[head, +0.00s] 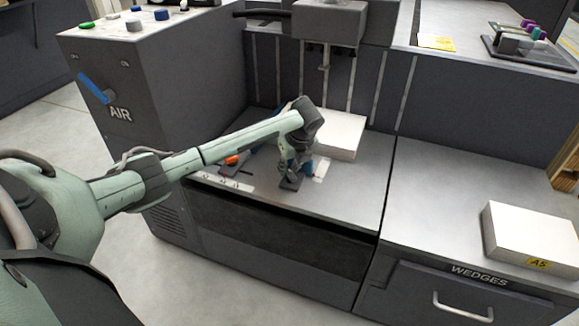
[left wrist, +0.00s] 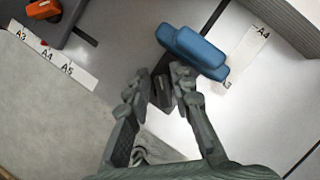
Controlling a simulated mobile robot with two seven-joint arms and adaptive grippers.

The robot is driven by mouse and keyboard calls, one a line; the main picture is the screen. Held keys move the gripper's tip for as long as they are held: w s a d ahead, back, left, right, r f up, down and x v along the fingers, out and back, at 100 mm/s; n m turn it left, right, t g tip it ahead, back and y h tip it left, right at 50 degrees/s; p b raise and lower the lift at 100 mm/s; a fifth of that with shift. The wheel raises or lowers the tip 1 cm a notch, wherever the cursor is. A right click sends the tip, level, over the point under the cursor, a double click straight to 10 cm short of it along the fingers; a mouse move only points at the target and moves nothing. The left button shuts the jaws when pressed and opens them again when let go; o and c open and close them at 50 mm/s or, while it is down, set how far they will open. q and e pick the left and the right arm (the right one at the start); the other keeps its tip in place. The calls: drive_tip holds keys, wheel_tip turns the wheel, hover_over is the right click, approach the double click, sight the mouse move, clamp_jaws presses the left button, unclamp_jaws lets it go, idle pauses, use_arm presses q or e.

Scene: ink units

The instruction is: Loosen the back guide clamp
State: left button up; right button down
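A blue clamp lever (left wrist: 193,52) lies just beyond my left gripper's fingertips in the left wrist view. A small dark block (left wrist: 163,92) shows below it, between the fingers. My left gripper (left wrist: 160,78) is open, with its fingers apart on either side of that block; I cannot tell whether either finger touches it. In the head view my left gripper (head: 291,178) points down at the machine's table and partly hides the blue lever (head: 308,167). An orange clamp part (left wrist: 43,9) sits at the upper left, apart from the gripper. My right gripper is not in view.
A white paper stack (head: 340,135) stands behind the gripper. Another stack (head: 530,234) sits above the WEDGES drawer (head: 450,290).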

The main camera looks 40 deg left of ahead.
sight(297, 188)
use_arm(q)
drive_tip(key=shift+r, duration=0.1)
drive_tip(key=v, duration=1.2)
drive_tip(key=shift+s+d, duration=0.1)
